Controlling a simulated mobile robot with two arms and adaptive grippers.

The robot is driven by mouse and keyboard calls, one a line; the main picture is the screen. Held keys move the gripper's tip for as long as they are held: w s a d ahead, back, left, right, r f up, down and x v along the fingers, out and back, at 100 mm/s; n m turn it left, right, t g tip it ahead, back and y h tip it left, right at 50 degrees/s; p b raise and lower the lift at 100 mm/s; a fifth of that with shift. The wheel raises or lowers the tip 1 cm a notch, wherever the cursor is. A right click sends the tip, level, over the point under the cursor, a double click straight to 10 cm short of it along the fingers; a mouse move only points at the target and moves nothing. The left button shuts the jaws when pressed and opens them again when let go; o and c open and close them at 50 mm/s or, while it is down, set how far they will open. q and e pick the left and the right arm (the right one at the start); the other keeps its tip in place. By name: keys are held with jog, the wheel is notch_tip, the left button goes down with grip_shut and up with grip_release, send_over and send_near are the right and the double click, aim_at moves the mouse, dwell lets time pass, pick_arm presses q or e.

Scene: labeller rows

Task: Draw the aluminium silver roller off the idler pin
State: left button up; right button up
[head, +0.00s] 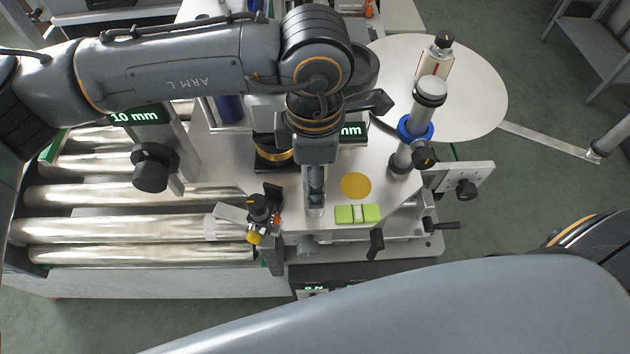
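My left gripper (316,192) reaches down over the pale machine plate (385,185), near its front middle. A short silver cylinder (316,208), which looks like the aluminium roller, shows at its fingertips. The fingers overlap it from this angle, so I cannot tell whether they are closed on it. The idler pin is not visible. My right gripper is out of view; only part of my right arm shows at the lower right.
A silver post (428,97) with a blue collar (415,128) stands right of the gripper. A green block (358,214) and a yellow disc (356,186) lie close by. Conveyor rollers (95,229) are at left, a white disc (480,90) at right.

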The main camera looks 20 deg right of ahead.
pick_arm(q)
grip_shut()
jog(key=shift+r+p, duration=1)
jog(key=shift+r, duration=1.75)
jog(key=shift+r+p, duration=0.95)
jog(key=shift+r, duration=1.55)
notch_tip(320, 180, up, 9)
jog(key=p, duration=0.4)
